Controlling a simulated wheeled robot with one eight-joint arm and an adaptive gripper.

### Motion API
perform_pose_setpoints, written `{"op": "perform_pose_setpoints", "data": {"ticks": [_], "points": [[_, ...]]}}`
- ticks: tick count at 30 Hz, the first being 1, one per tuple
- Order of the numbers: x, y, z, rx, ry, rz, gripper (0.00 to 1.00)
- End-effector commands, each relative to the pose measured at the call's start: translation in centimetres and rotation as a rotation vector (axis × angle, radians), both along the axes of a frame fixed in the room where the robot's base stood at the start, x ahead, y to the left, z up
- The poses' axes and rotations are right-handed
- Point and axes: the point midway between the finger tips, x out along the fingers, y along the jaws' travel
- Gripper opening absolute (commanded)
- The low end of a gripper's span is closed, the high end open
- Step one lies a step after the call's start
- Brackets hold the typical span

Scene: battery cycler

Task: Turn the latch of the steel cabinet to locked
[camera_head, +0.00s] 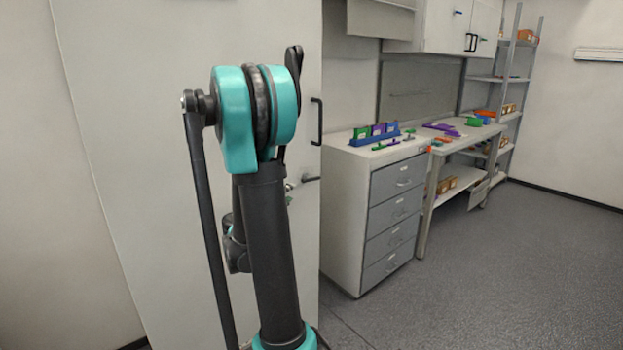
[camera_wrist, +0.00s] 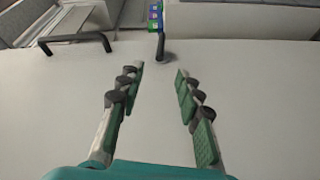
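The steel cabinet (camera_head: 150,150) is a tall pale door face behind my arm in the head view. It also fills most of the wrist view (camera_wrist: 255,85). Its latch (camera_head: 311,179) is a small dark lever below the door handle, pointing roughly sideways to the right. In the wrist view the latch (camera_wrist: 162,48) is a black lever on a round base, just beyond the fingertips and between their lines. My gripper (camera_wrist: 160,70) is open and empty, with a clear gap between its fingers. No contact with the latch shows. In the head view my arm mostly hides the gripper.
A black bar handle (camera_head: 316,122) is on the cabinet door above the latch; it also shows in the wrist view (camera_wrist: 75,40). A drawer unit (camera_head: 340,215) stands right of the cabinet, with a workbench (camera_head: 465,142) beyond. The floor at right is clear.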

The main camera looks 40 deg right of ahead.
Motion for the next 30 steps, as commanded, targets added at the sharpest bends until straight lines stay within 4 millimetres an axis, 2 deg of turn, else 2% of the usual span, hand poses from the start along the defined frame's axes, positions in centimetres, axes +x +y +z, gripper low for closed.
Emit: {"op": "perform_pose_setpoints", "data": {"ticks": [4,8,24,30], "points": [[-0.2,-0.1,-0.1,0.003,0.021,0.005,0.35],[0.5,-1.6,-0.2,0.003,0.020,0.004,0.35],[5.2,-11.1,-0.5,0.003,0.019,0.003,0.35],[6.7,-13.8,-0.6,0.002,0.019,0.005,0.35]]}}
